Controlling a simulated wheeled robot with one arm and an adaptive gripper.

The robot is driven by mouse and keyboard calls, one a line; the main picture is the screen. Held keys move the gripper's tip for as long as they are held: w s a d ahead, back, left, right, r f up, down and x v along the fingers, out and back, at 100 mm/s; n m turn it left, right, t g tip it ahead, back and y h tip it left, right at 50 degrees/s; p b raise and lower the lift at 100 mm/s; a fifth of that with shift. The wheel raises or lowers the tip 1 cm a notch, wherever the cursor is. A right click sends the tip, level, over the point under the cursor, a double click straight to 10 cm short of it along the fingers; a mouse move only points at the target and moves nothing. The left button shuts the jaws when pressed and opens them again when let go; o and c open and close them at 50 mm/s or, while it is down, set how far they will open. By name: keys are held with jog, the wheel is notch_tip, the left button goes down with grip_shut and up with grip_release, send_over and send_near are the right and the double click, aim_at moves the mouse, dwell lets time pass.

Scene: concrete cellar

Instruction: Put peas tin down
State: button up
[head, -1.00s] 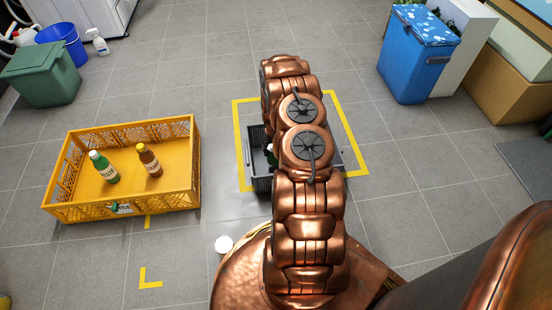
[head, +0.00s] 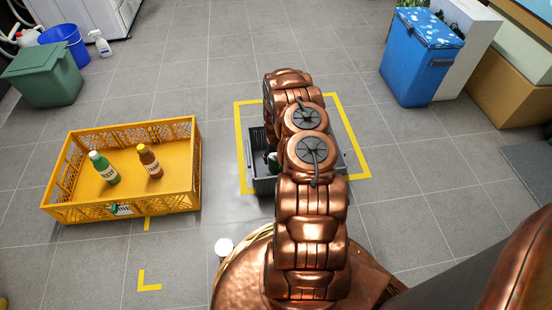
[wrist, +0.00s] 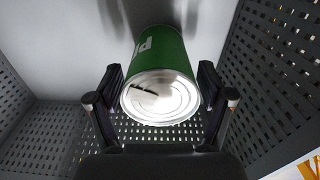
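The peas tin (wrist: 160,50) is green with white lettering and a shiny metal lid facing the wrist camera. It is inside a grey crate (wrist: 275,75) with perforated walls, upright or nearly so. My gripper (wrist: 160,85) has one finger on each side of the tin near its lid. Thin gaps show between the fingertips and the tin, so the fingers look open around it. In the head view my arm hides much of the grey crate (head: 262,184).
A yellow crate (head: 125,213) with a green bottle (head: 104,169) and a brown bottle (head: 150,162) stands to the left. Yellow floor tape (head: 241,135) frames the grey crate. A blue cool box (head: 418,65) stands at back right. Floor between the crates is clear.

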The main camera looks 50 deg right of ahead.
jog(key=shift+o, duration=0.5)
jog(key=shift+r, duration=0.15)
notch_tip(320, 180, up, 12)
jog(key=p, duration=0.4)
jog(key=s+a+r+n+g, duration=0.1)
jog(key=s+a+r+n, duration=0.15)
jog(key=a+r, duration=1)
jog(key=s+a+r+n+g, duration=0.1)
jog(key=s+a+r, duration=0.2)
jog(key=a+r, duration=0.95)
jog(key=s+a+r+n, duration=0.1)
jog(key=s+a+r, duration=0.3)
jog(key=s, duration=0.4)
jog(key=s+a+r+n+g, duration=0.1)
jog(key=s+a+r, duration=0.3)
jog(key=s, duration=0.5)
jog(key=s+a+r+n, duration=0.1)
jog(key=s+a+r, duration=0.3)
jog(key=s+r, duration=0.3)
jog(key=shift+s+a+r+g, duration=0.3)
jog(key=shift+s+a+g, duration=0.1)
jog(key=shift+s, duration=0.75)
